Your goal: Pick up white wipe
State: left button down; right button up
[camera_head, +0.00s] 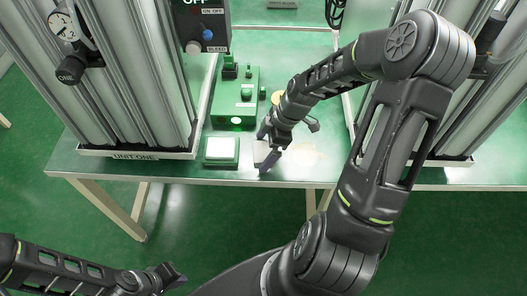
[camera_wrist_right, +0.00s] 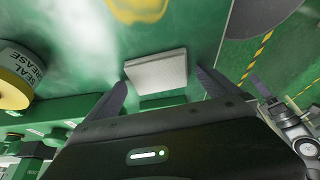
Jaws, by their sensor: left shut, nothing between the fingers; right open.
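The white wipe (camera_wrist_right: 156,71) looks like a flat, folded slab on the table. In the right wrist view it lies ahead of and between the two fingertips of my right gripper (camera_wrist_right: 160,85), with no clear contact. In the head view the wipe (camera_head: 261,151) is a pale patch, partly hidden by my right gripper (camera_head: 265,147), which reaches down over it. My right gripper is open. My left gripper (camera_head: 172,276) is shut and empty at the lower left, in front of the table and far from the wipe.
A green tray with a white pad (camera_head: 222,151) lies just left of the wipe. A green box (camera_head: 237,100) with knobs stands behind. A grease can (camera_wrist_right: 17,75) is near. Sieve columns (camera_head: 120,80) flank the work area. A yellow patch (camera_wrist_right: 138,8) marks the table.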

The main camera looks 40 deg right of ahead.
aim_at(264, 151)
jog(key=shift+c, duration=0.2)
dwell(0.3)
jog(key=c, duration=1.3)
jog(key=shift+r, duration=0.1)
notch_tip(264, 151, up, 10)
dwell(0.4)
